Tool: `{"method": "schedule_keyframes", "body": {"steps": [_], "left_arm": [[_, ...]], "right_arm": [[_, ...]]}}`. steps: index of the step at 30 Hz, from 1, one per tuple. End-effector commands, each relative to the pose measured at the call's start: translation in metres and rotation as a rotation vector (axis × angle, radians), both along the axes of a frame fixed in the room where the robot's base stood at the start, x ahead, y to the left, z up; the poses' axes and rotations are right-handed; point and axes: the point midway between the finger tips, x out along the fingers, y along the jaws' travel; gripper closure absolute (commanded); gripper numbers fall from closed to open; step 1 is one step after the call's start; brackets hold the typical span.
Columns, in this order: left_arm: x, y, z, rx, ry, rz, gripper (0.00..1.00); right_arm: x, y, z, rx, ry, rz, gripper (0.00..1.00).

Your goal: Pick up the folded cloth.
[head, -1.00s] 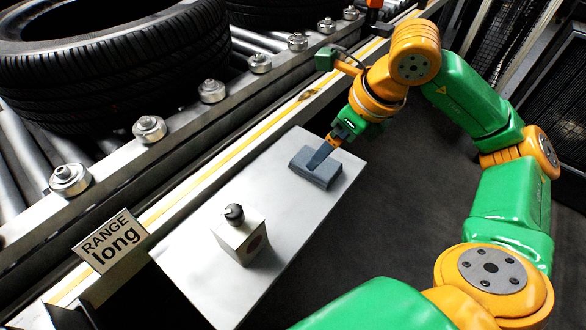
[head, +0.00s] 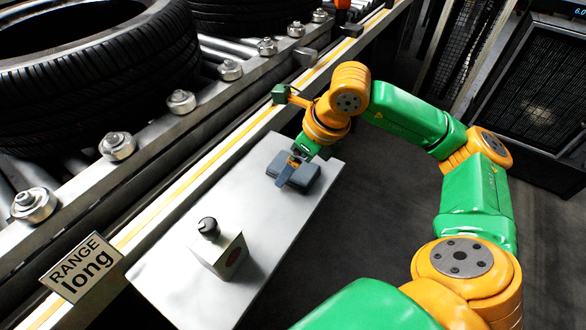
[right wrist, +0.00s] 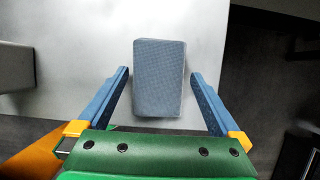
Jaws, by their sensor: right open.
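The folded cloth (head: 306,176) is a small grey-blue block lying flat on the far part of the pale table (head: 262,222). My right gripper (head: 289,172) is over the cloth and hides part of it in the head view. In the right wrist view the cloth (right wrist: 158,88) lies between the two blue fingers of the open right gripper (right wrist: 160,74). There is a gap between the cloth and each finger, so neither seems to touch it. The height of the fingertips above the table is hard to tell. My left gripper is not in view.
A white box with a black knob (head: 222,250) stands on the near part of the table. A sign reading "RANGE long" (head: 83,267) is at the left. The conveyor rail (head: 200,165) runs along the table's left side, with tyres (head: 110,85) beyond it.

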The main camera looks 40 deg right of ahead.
Motion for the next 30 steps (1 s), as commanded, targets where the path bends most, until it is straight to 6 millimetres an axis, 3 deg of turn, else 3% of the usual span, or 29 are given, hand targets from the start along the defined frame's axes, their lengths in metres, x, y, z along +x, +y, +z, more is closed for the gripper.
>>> {"method": "schedule_keyframes", "body": {"steps": [11,19,20,30], "left_arm": [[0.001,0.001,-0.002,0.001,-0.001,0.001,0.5],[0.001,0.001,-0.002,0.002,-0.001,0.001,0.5],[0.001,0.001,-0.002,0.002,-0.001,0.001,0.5],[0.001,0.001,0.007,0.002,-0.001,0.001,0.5]], "right_arm": [[0.0,0.0,-0.002,0.0,0.0,0.0,0.0],[0.0,0.0,-0.002,0.001,0.0,0.0,0.7],[0.0,0.0,-0.002,0.0,-0.001,0.0,0.74],[0.001,0.0,0.009,0.001,-0.003,0.0,0.74]]}}
